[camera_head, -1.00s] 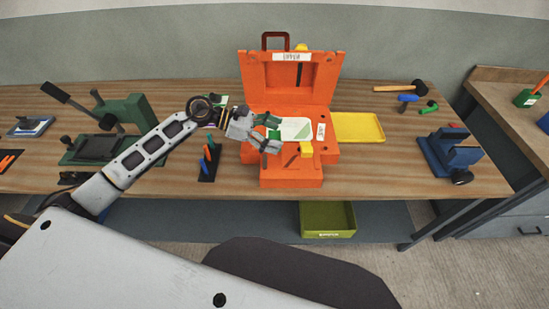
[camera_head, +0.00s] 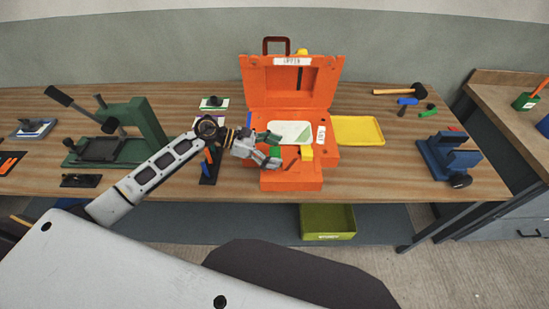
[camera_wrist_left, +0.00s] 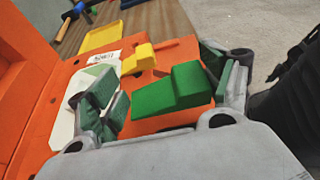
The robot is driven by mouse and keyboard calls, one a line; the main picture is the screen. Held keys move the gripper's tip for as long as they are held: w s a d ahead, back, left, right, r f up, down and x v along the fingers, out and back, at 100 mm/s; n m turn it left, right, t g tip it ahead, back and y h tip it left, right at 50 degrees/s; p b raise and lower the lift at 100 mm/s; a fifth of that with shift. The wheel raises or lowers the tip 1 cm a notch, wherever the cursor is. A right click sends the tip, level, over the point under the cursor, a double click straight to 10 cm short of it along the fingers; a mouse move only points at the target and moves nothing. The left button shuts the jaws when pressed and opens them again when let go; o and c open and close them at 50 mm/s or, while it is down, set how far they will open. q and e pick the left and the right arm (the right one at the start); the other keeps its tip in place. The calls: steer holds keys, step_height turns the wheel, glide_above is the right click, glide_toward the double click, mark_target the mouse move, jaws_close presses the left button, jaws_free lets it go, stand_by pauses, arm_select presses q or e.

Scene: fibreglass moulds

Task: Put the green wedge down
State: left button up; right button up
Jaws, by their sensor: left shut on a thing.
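The green wedge (camera_wrist_left: 172,92) is a small stepped green block between the two fingers of my left gripper (camera_wrist_left: 168,95) in the left wrist view. My left gripper is shut on it. In the head view the left gripper (camera_head: 271,150) is over the front left part of the open orange case (camera_head: 291,184), and the wedge (camera_head: 275,151) shows as a small green patch. I cannot tell whether the wedge touches the case. A yellow block (camera_head: 307,153) sits on the case just right of the wedge, apart from it. My right gripper is not in view.
A white-and-green card (camera_head: 290,131) lies in the case behind my gripper. The case lid (camera_head: 265,88) stands upright. A yellow tray (camera_head: 357,131) is right of the case. A green press (camera_head: 135,122) and a blue clamp (camera_head: 447,150) stand on the wooden table (camera_head: 375,185).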

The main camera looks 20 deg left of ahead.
arm_select(q)
steer(key=shift+f+p, duration=0.3)
steer(key=shift+f, duration=1.55)
steer(key=shift+f, duration=0.15)
steer(key=o, duration=1)
steer(key=b+v, duration=0.3)
steer(key=v, duration=0.9)
